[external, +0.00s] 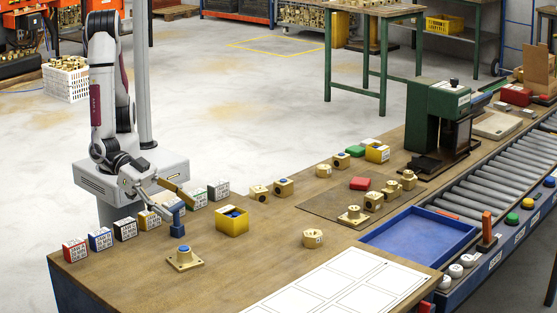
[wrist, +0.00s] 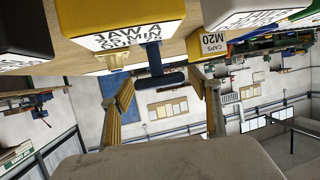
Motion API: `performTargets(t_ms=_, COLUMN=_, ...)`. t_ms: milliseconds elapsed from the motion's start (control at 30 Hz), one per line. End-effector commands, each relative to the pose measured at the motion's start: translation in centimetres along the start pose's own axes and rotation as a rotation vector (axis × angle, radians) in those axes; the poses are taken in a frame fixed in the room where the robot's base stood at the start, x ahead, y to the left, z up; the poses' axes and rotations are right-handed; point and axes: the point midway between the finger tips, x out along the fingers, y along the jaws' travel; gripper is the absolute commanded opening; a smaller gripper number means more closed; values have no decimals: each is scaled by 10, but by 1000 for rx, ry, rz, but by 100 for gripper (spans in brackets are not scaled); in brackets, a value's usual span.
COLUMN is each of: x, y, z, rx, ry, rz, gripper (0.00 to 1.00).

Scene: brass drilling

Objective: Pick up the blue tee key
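The blue tee key (external: 177,208) stands upright near the left end of the wooden workbench, with its crossbar at the top. In the wrist view its dark blue stem and crossbar (wrist: 160,80) show between my two brass-coloured fingers. My gripper (external: 172,198) is open, with one finger on each side of the key. In the wrist view my gripper (wrist: 162,70) shows a clear gap between each finger and the key.
A row of labelled boxes, including red (external: 75,249), black (external: 125,229) and yellow (external: 149,219), stands close by along the bench edge. A yellow bin (external: 232,224) is to the right. A brass flange with a blue cap (external: 184,260) lies in front.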

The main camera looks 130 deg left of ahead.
Motion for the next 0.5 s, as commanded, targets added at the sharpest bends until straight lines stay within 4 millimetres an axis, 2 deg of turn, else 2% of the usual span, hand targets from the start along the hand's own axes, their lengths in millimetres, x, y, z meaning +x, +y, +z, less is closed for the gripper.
performTargets(t_ms=33, x=0, y=0, z=0, rx=0, ry=0, rz=0, gripper=43)
performTargets(t_ms=133, x=0, y=0, z=0, rx=0, ry=0, rz=0, gripper=18)
performTargets(t_ms=500, x=0, y=0, z=-2, rx=-1, ry=2, rz=0, gripper=18)
